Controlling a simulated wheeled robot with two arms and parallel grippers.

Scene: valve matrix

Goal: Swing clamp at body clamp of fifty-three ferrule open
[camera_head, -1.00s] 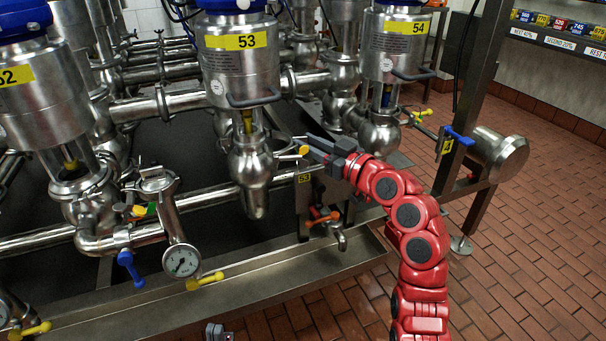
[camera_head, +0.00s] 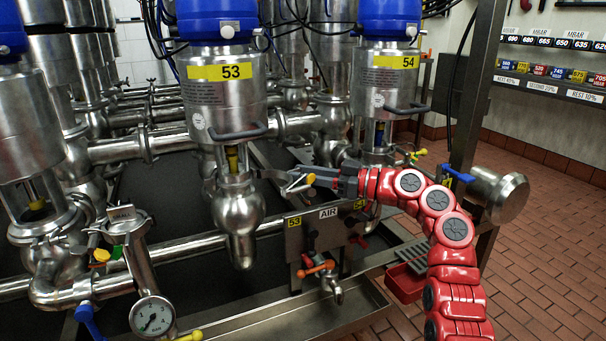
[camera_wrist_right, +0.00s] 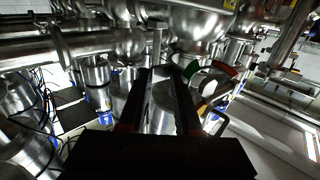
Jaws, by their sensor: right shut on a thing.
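Valve 53 (camera_head: 225,100) is a steel cylinder with a blue top and a yellow "53" label. Below it hangs its rounded steel body (camera_head: 238,215). In the right wrist view, a shiny metal part lies between the dark fingers (camera_wrist_right: 163,75). The fingers hide part of the clamp. My left gripper is not in view.
Valve 54 (camera_head: 388,85) stands behind my right arm. A steel post (camera_head: 470,110) is to the right. Open tiled floor (camera_head: 545,235) lies right of it.

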